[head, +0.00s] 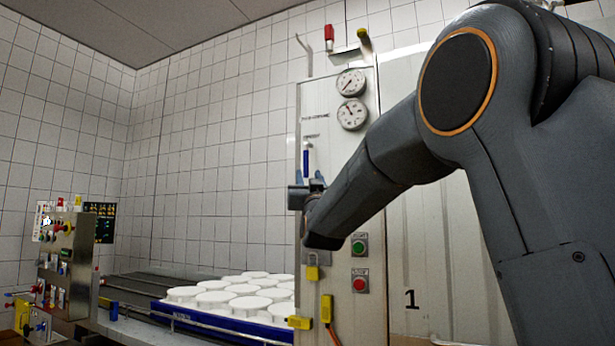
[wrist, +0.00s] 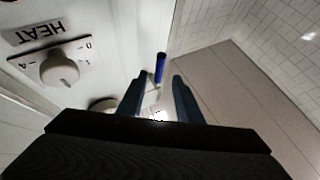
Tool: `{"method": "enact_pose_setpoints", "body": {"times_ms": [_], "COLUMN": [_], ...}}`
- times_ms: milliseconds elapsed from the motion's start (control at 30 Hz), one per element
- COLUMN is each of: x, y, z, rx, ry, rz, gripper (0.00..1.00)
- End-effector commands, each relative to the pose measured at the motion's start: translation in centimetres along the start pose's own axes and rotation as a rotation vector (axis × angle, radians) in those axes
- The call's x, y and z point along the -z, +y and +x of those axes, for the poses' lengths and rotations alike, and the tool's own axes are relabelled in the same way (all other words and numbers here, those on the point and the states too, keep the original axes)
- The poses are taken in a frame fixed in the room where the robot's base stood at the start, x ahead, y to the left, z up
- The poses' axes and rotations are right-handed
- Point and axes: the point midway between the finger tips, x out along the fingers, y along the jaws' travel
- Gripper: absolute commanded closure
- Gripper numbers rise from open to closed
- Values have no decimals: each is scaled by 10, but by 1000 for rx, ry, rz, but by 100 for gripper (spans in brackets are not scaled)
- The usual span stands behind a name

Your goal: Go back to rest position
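My arm reaches in from the right of the head view toward a tall panel. My gripper (head: 308,187) is at the panel's left edge, partly hidden by my own wrist. In the wrist view my gripper (wrist: 159,80) shows two dark blue fingers spread apart with a gap between them. The gap holds nothing that I can see. A blue handle (head: 306,163) stands upright on the panel just above the gripper. The same blue handle (wrist: 160,67) shows just past the fingertips in the wrist view, apart from them.
The panel (head: 345,200) carries gauges (head: 351,82), a green button (head: 359,246) and a red button (head: 360,284). A knob (wrist: 60,68) labelled HEAT is close by. White moulds (head: 245,303) fill a blue tray (head: 215,322) at lower left. A control box (head: 66,260) stands far left.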

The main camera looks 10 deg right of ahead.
Motion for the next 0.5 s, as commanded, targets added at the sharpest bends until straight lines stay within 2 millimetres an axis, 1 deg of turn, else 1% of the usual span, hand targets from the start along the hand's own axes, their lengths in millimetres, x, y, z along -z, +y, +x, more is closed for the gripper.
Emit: {"method": "enact_pose_setpoints", "body": {"times_ms": [33, 133, 500], "x": [0, 0, 0], "y": [0, 0, 0], "z": [-4, -8, -9], "rx": [0, 0, 0], "ry": [1, 1, 1], "rz": [0, 0, 0], "gripper": [68, 68, 68]}}
